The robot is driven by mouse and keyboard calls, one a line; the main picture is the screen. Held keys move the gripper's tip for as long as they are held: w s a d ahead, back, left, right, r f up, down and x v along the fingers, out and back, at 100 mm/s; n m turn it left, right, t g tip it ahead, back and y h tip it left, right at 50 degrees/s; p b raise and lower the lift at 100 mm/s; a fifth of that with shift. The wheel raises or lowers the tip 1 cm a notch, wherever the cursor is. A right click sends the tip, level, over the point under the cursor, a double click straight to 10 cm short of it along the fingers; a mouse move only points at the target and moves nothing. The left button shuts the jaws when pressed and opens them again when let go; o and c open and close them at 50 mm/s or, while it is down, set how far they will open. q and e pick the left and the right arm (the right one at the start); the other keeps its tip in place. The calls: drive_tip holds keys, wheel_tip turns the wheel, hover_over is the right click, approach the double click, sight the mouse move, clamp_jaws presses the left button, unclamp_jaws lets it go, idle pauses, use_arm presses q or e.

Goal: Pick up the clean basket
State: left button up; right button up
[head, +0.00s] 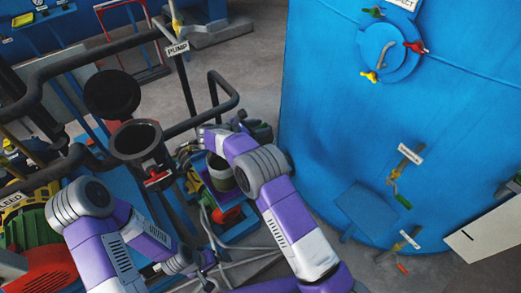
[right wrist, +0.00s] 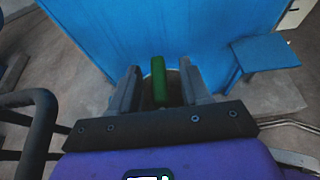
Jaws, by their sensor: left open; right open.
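A green block-like part (right wrist: 158,80) shows between the fingers of my right gripper (right wrist: 160,85) in the right wrist view. It may be the handle of the clean basket; its lower part is hidden. Both fingers stand apart from it, one on each side. In the head view my right gripper (head: 246,121) is beside the blue tank, with a small green patch (head: 262,130) next to it. My left gripper (head: 206,260) is low in the head view, open, with no object visible in it. I cannot tell for sure which thing is the basket.
A black open cylinder (head: 137,139) with a raised round lid (head: 112,94) stands left of my right arm. A large blue tank (head: 330,130) fills the right side. Black rails (head: 95,58) and hoses run around the pump area. Grey floor (head: 240,60) lies clear behind.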

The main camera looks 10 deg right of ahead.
drive_tip(key=shift+a, duration=0.1)
clamp_jaws()
idle(0.4)
